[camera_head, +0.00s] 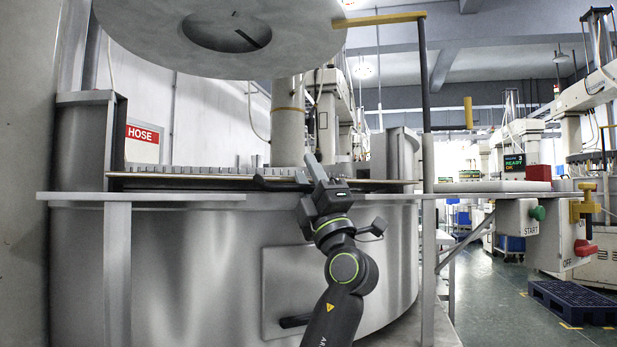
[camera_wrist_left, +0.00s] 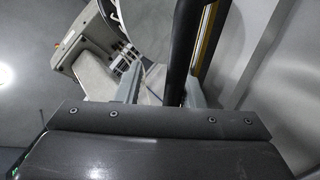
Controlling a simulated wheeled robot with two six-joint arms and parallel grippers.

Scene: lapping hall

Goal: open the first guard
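The guard in front of me seems to be the low, flat panel with a thin yellow-brown edge (camera_head: 190,182) along the top front of the round grey machine. A dark bar handle (camera_head: 272,184) runs along its front. My left gripper (camera_head: 312,172) is at this handle, near the panel's middle. In the left wrist view, the dark bar (camera_wrist_left: 186,50) passes between the two grey fingertips (camera_wrist_left: 162,92), nearer the right one. A gap shows on the left, so the fingers look open around it. Contact is unclear. My right gripper is out of view.
A large grey disc (camera_head: 150,40) hangs above the machine. A post (camera_head: 426,120) with a yellow top arm stands at the right. A START box (camera_head: 518,217) and an OFF box (camera_head: 565,240) sit right of it. A dark blue pallet (camera_head: 575,300) lies on the floor.

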